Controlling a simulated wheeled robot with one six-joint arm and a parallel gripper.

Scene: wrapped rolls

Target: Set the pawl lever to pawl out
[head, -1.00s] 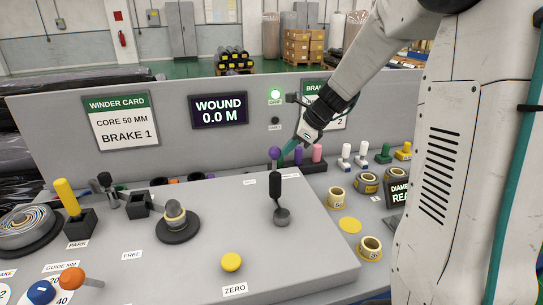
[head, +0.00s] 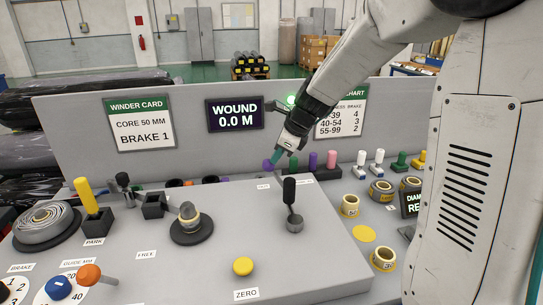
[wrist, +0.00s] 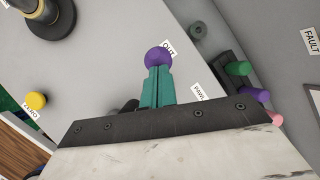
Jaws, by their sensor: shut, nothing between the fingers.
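The pawl lever's purple ball knob (head: 268,165) stands behind the black-handled lever in the head view, leaning left over the small OUT label (head: 263,187). In the wrist view the purple knob (wrist: 158,57) is right at my fingertips, beside the OUT label (wrist: 168,48); the PAWL label (wrist: 198,92) lies to the right. Its rod is hidden. My gripper (head: 275,160) has teal fingers, shut with nothing between them, and comes down from the upper right against the knob. In the wrist view the gripper (wrist: 158,76) points at the knob; whether they touch is hard to tell.
The black-handled lever (head: 289,190) stands just in front. Pegs, including a purple one (head: 330,160), stand to the right, with yellow tape rolls (head: 384,257) nearer. A green lamp (head: 290,99) glows on the back panel. The console around the yellow button (head: 243,266) is clear.

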